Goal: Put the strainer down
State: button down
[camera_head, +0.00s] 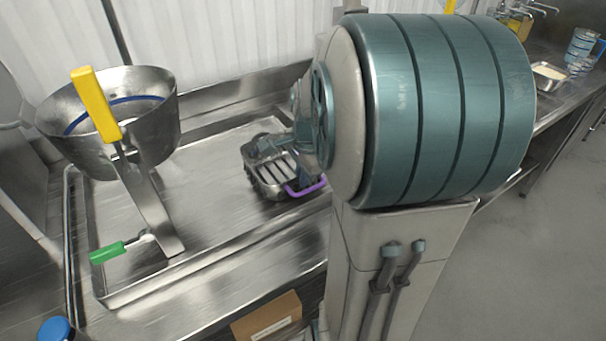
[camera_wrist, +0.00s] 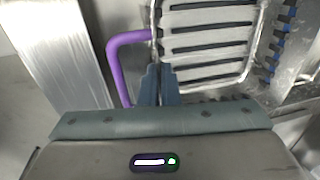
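The strainer (camera_head: 270,183) is a metal rectangular piece with slots and a purple handle (camera_head: 306,188). In the head view it is over the metal tray (camera_head: 205,215), right of the middle. I cannot tell whether it touches the tray. In the wrist view the strainer's slotted face (camera_wrist: 208,42) is at the upper right and its purple handle (camera_wrist: 118,68) loops at the left. My gripper (camera_wrist: 160,84) has its fingers close together at the strainer's handle side and appears shut on it. The fingers hide the exact contact. My arm partly covers the strainer in the head view.
A conical metal bowl (camera_head: 160,125) with a blue ring stands at the tray's left. A yellow-handled tool (camera_head: 97,104) and a green-handled tool (camera_head: 108,252) are near it. A cardboard box (camera_head: 267,318) is below the front edge. The tray's middle is clear.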

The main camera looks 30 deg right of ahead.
jog(key=shift+f, duration=0.15)
jog(key=c, duration=1.7)
grip_release()
notch_tip(320, 180, up, 12)
jog(key=s, duration=0.2)
jog(key=s+a+f+n, duration=0.2)
jog(key=s+a+n, duration=0.1)
jog(key=a+n, duration=0.1)
jog(key=s+a+f+n, duration=0.3)
jog(key=a+n, duration=0.1)
jog(key=n, duration=0.3)
jog(key=s+a+f+n+p, duration=0.1)
jog(key=s+a+f+n, duration=0.1)
jog(key=a+n, duration=0.3)
jog(key=shift+s+f+n+t, duration=0.4)
jog(key=shift+s+n, duration=0.1)
jog(key=shift+n, duration=0.2)
